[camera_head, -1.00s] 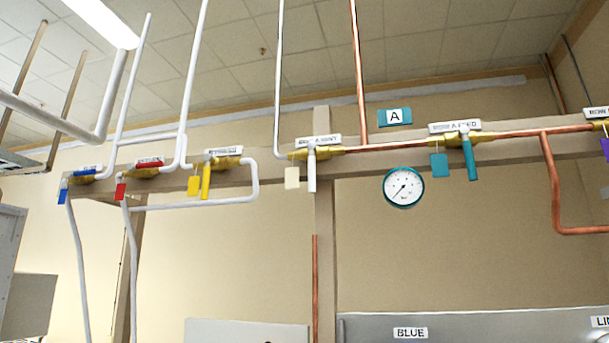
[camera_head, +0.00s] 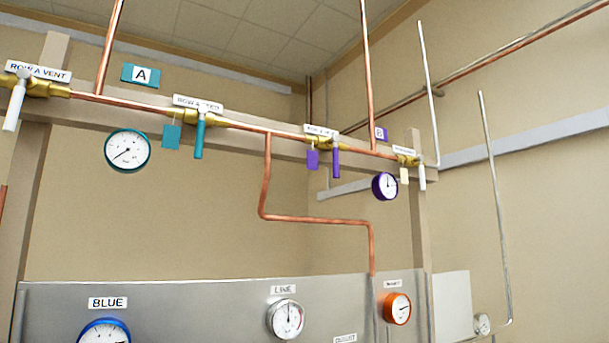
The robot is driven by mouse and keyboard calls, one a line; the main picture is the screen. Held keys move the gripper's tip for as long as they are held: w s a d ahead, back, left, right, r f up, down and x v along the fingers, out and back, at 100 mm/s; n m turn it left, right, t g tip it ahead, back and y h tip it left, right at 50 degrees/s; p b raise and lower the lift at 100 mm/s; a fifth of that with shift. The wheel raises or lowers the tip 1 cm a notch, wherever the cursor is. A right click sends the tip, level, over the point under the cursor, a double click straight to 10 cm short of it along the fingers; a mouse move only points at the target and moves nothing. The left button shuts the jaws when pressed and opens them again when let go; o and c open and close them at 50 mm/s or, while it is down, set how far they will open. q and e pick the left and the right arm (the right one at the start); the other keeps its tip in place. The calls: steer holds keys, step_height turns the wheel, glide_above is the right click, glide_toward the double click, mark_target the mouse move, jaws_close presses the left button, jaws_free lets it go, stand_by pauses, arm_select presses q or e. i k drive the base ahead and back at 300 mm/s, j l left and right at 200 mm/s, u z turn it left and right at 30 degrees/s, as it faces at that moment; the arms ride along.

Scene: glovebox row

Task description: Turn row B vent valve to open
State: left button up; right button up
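A white-handled valve (camera_head: 422,177) with a cream tag (camera_head: 404,176) sits at the right end of the wall beam, right of the purple B sign (camera_head: 382,134). Its label (camera_head: 404,151) is too small to read; it appears to be the row B vent valve. Its handle hangs down, across the pipe line. A purple-handled valve (camera_head: 336,162) with a purple tag (camera_head: 313,159) is left of it, its handle also down. A purple-rimmed gauge (camera_head: 385,186) hangs between them. Neither of my grippers is in view.
The white-handled row A vent valve (camera_head: 15,107) and a teal-handled valve (camera_head: 200,134) are farther left, near a teal gauge (camera_head: 128,150) and the A sign (camera_head: 141,75). A grey panel (camera_head: 200,300) with gauges stands below. Copper pipe (camera_head: 310,219) runs down between.

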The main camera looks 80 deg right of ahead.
mark_target(420, 157)
steer(key=z, duration=1.45)
steer(key=l+z, duration=0.15)
steer(key=z, duration=0.25)
steer(key=i+l+z, duration=0.1)
steer(key=z, duration=0.35)
steer(key=i+l+z, duration=0.1)
steer(key=z, duration=0.3)
steer(key=i+l+z, duration=0.1)
steer(key=z, duration=0.35)
steer(key=l, duration=0.05)
